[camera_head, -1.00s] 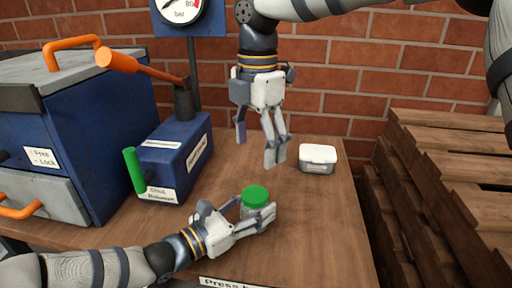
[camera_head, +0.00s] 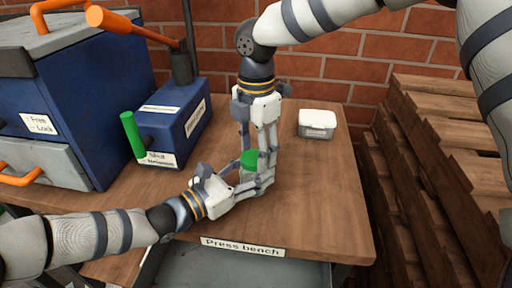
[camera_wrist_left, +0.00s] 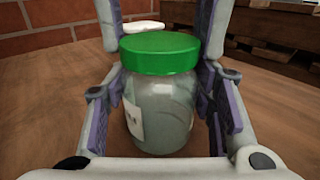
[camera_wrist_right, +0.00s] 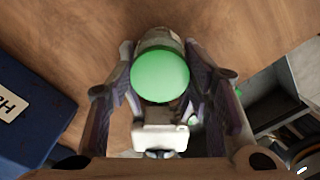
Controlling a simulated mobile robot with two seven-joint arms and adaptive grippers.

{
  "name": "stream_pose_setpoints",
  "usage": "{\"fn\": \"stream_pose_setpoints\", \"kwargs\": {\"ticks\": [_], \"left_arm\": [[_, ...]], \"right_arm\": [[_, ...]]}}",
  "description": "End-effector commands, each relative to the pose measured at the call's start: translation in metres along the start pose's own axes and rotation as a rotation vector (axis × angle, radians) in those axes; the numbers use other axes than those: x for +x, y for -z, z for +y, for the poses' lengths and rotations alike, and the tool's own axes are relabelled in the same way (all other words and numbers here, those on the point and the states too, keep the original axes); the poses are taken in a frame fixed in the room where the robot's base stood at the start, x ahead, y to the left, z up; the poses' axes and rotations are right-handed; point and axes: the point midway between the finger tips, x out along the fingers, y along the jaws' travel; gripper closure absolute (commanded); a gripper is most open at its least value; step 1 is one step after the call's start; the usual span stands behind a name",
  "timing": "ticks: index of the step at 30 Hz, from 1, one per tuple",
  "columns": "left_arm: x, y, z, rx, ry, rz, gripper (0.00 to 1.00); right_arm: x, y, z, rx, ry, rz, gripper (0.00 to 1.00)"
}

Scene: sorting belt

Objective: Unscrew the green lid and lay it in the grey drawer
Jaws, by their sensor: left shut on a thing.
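A clear jar with a green lid (camera_head: 249,160) stands upright on the wooden bench. My left gripper (camera_head: 249,186) is shut on the jar's body (camera_wrist_left: 160,115) from the side. My right gripper (camera_wrist_right: 160,80) points down from above with its fingers on either side of the lid (camera_wrist_right: 160,78). The right fingers look open, with narrow gaps beside the lid; exact contact is hard to tell. A grey drawer (camera_head: 42,172) with an orange handle is in the blue cabinet at the left and looks shut. A grey open-topped compartment (camera_head: 240,272) also shows below the bench's front edge.
A white-lidded container (camera_head: 317,123) stands at the back right of the bench (camera_head: 325,200). A blue block with a green handle (camera_head: 133,134) and an orange lever (camera_head: 125,25) stands left of the jar. Wooden pallets (camera_head: 450,160) are stacked at the right.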

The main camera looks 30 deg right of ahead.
Motion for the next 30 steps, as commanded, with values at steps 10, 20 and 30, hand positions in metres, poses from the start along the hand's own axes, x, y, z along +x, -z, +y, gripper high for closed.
{"fn": "stream_pose_setpoints", "kwargs": {"ticks": [10,20,30], "left_arm": [[0.0000,0.0003,-0.0003,0.001,0.001,0.000,1.00],[-0.0001,0.0004,0.0000,0.000,0.000,0.000,1.00],[-0.0005,0.0004,0.0014,0.000,-0.003,0.001,1.00]], "right_arm": [[0.0002,0.0000,0.0002,0.000,0.000,0.000,0.93],[0.0001,0.0001,-0.0002,-0.483,0.002,0.000,0.94],[0.0006,-0.0001,-0.0012,-0.615,0.005,0.002,0.94]]}}
